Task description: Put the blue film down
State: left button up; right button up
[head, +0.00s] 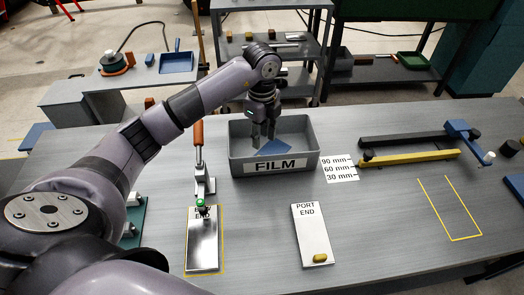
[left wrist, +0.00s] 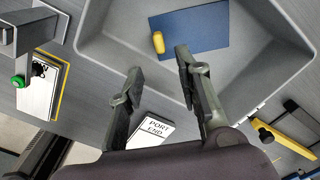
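The blue film (head: 274,147) lies in the grey bin labelled FILM (head: 314,162). In the left wrist view the film (left wrist: 205,30) is a flat blue rectangle on the bin floor (left wrist: 125,35), with a small yellow tab (left wrist: 158,42) at its lower left edge. My left gripper (head: 264,134) points down into the bin, above the film. In the left wrist view its two fingers (left wrist: 160,68) are spread with nothing between them. The film appears apart from the fingers. My right gripper does not show.
A toggle clamp (head: 203,185) stands by a metal plate (head: 203,245) left of the PORT END plate (head: 311,232). A height card (head: 340,169) lies right of the bin.

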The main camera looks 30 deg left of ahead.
pick_arm(q)
jog(key=shift+r, duration=1.55)
